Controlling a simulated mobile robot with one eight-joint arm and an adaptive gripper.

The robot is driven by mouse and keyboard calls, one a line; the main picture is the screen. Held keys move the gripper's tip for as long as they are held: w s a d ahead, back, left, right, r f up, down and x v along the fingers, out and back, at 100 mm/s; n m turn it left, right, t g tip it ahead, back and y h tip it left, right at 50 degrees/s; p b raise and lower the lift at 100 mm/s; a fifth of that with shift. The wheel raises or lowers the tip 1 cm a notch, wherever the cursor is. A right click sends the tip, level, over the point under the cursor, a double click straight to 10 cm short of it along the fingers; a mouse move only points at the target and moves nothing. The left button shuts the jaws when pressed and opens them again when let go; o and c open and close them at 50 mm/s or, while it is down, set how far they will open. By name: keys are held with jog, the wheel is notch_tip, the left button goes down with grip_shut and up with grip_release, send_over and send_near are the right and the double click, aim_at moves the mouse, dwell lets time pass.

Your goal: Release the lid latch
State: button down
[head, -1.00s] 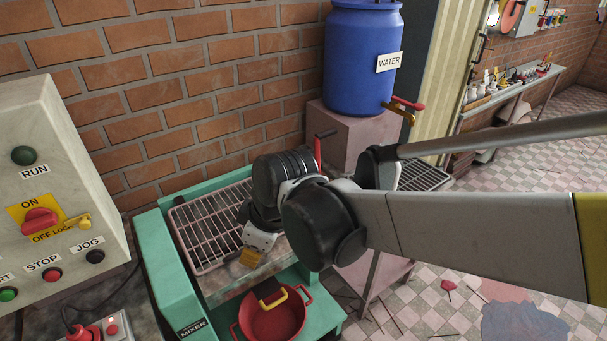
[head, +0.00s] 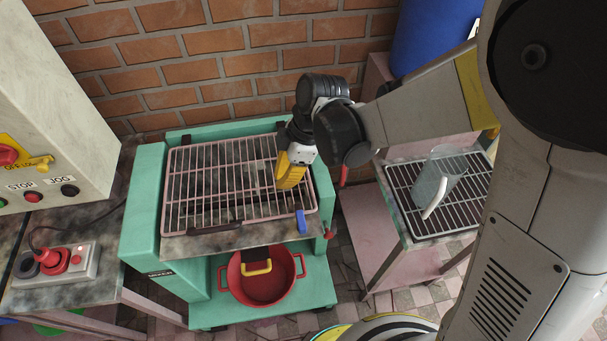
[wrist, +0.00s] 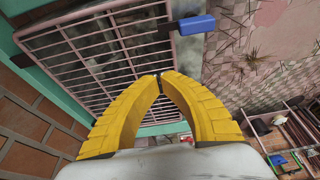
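The mixer's lid is a pink wire grille (head: 215,185) lying flat over the green mixer body; it fills the upper left of the wrist view (wrist: 95,55). A blue tab (head: 301,221), which looks like the lid latch, sits at the lid's front right corner. The same tab shows at the top of the wrist view (wrist: 197,24), clear of my fingers. My gripper (head: 288,184) is above the right side of the grille, behind the tab. Its yellow fingers (wrist: 160,78) come together at the tips with nothing between them. I cannot tell whether they touch the grille.
A red pot (head: 262,285) stands on the mixer's lower shelf. A small red handle (head: 328,231) is beside the blue tab. At the right, a clear jug (head: 436,178) stands on a rack table. A control panel (head: 45,120) and red plug box (head: 55,262) are at the left.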

aim_at(284, 205)
jog(key=shift+s+a, duration=0.2)
jog(key=b+x, duration=0.4)
jog(key=x, duration=0.6)
jog(key=shift+w, duration=0.15)
jog(key=d, duration=0.3)
jog(key=shift+w+d+b, duration=0.15)
jog(key=shift+w+b, duration=0.15)
jog(key=shift+w, duration=0.05)
jog(key=shift+w+d, duration=0.1)
jog(key=shift+d, duration=0.2)
